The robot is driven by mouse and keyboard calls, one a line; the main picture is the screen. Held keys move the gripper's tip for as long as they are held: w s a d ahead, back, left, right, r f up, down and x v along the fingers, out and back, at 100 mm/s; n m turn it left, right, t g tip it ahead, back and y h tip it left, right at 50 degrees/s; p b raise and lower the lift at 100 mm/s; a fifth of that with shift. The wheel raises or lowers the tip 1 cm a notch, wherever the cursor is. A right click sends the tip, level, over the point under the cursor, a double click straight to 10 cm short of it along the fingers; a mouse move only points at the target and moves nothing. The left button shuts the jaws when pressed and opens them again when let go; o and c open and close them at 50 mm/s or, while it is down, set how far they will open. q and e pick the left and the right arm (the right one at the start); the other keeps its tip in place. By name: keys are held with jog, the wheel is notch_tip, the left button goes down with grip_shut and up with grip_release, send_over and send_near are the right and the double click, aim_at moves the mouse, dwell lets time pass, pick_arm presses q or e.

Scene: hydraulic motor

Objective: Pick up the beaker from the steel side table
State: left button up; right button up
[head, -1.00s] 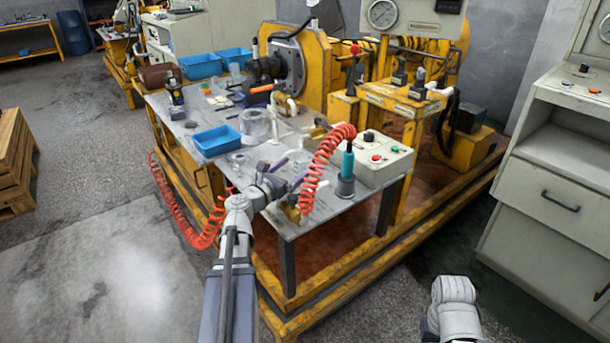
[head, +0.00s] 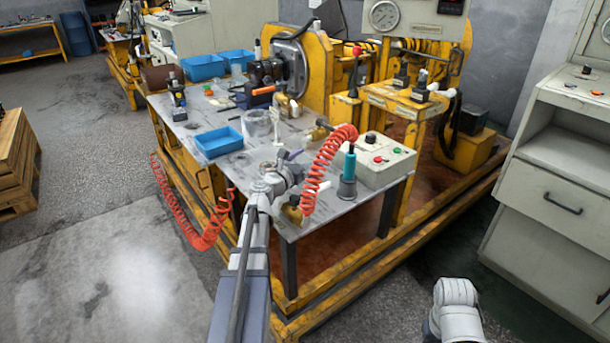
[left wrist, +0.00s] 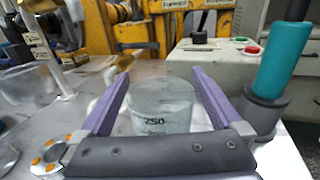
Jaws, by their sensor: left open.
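A clear glass beaker (left wrist: 160,108) marked 250 stands upright on the steel side table (head: 345,200). In the left wrist view it is between the purple fingers of my left gripper (left wrist: 161,78), which is open, with a finger on each side. I cannot tell whether either finger touches the glass. In the head view my left gripper (head: 292,156) is over the table's near part, and the beaker does not show clearly there. My right arm is at the lower right of the head view; its gripper is out of view.
A teal-handled tool in a dark holder (head: 347,185) and a control box (head: 380,160) stand right of my left gripper. A red coiled hose (head: 325,165) arches beside it. A larger glass vessel (head: 257,122) and a blue tray (head: 218,141) are farther back.

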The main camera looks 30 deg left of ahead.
pick_arm(q)
jog(key=c, duration=1.3)
jog(key=shift+r, duration=0.1)
